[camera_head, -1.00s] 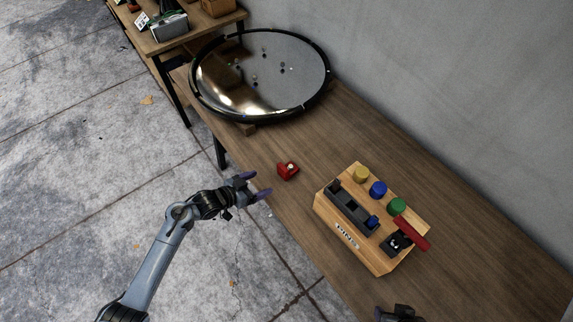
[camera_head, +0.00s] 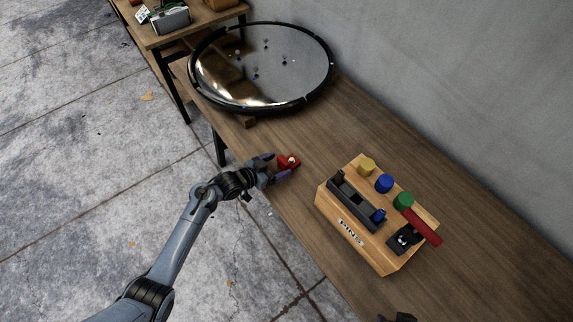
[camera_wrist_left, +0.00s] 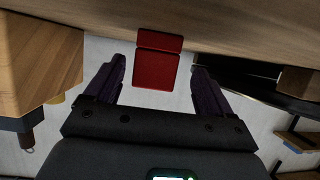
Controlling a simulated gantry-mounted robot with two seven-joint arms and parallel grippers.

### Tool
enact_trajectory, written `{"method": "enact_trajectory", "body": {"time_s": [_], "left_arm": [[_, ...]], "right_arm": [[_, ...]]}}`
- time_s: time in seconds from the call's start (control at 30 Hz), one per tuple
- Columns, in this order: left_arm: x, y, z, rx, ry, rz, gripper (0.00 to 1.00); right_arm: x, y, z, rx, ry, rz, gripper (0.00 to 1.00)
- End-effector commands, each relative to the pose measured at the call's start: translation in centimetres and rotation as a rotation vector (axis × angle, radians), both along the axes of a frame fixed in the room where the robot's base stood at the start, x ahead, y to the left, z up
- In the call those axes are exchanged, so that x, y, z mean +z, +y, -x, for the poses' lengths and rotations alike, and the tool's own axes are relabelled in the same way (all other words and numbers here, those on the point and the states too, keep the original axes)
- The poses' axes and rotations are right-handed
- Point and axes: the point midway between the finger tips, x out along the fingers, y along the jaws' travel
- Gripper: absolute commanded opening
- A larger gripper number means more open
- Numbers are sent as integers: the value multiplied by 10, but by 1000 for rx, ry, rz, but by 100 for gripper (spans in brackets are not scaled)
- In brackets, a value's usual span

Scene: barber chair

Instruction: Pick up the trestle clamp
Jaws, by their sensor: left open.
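The trestle clamp is most likely the small red piece (camera_head: 291,160) on the wooden table near its front edge. It has a pale round spot on top. My left gripper (camera_head: 279,168) is open, with its purple fingers reaching over the table edge on either side of the red piece's near end. In the left wrist view the red piece (camera_wrist_left: 156,68) lies between the two open fingers (camera_wrist_left: 158,82), a little beyond their tips. Whether the fingers touch it cannot be told. A dark part at the bottom edge of the head view may be my right gripper; its fingers do not show clearly.
A wooden block labelled PINS (camera_head: 350,232) with coloured knobs and a red handle stands to the right on the table (camera_head: 460,240). A large round mirror (camera_head: 262,75) lies at the back. Another table (camera_head: 195,28) with objects stands beyond. Bare tabletop lies between.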

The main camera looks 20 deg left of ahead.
Motion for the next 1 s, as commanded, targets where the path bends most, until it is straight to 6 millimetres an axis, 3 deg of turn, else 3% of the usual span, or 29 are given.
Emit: {"method": "enact_trajectory", "body": {"time_s": [0.3, 0.6, 1.0], "left_arm": [[-11, -22, -29, -1, 1, 1, 83], [-12, -23, -31, -1, 0, 0, 83], [-12, -23, -31, -1, 0, 0, 22]], "right_arm": [[-14, 1, 0, -2, 0, -3, 43], [-14, -1, 0, 2, -1, 4, 43], [-14, -2, 0, 5, 1, 9, 43]]}}
